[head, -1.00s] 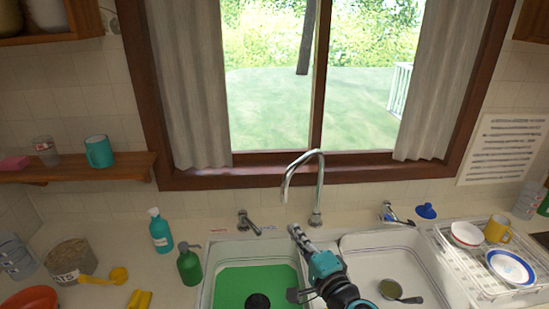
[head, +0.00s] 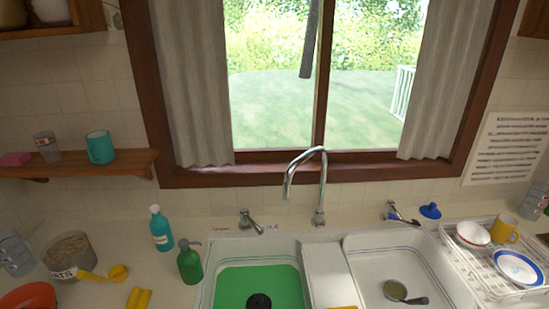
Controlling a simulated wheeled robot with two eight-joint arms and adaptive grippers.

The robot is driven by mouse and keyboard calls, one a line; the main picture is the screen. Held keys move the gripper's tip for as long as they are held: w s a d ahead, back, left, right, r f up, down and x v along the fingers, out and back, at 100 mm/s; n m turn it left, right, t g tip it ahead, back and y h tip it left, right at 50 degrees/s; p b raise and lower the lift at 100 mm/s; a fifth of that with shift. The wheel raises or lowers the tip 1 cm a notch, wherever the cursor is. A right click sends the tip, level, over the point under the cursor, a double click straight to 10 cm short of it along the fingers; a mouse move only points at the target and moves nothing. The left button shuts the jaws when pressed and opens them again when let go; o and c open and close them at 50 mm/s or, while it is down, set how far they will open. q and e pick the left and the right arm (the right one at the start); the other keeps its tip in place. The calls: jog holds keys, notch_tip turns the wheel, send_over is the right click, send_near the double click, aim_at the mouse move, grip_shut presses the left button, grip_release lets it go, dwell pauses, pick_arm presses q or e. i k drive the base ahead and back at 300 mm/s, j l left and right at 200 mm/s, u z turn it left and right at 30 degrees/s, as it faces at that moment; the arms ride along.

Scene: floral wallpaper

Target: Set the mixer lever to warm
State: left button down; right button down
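A chrome lever handle (head: 250,221) stands on the sink deck behind the left basin, its arm angled down to the right. A small red marking (head: 221,229) is on the deck to its left. A second chrome lever handle (head: 399,213) stands behind the right basin, also angled down to the right. The tall curved chrome spout (head: 319,185) rises between them. I cannot tell from this view which lever is the mixer or what setting it has. Neither of my grippers is in view.
The left basin (head: 211,287) has a green bottom and a dark round piece; the right basin (head: 364,262) holds a small pan (head: 395,290). Green (head: 190,263) and teal (head: 161,228) bottles stand left. A dish rack (head: 460,263) stands right. The deck around the spout is clear.

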aim_at(245, 212)
jog(key=l+z, duration=0.45)
jog(key=l, duration=1)
jog(key=i, duration=0.05)
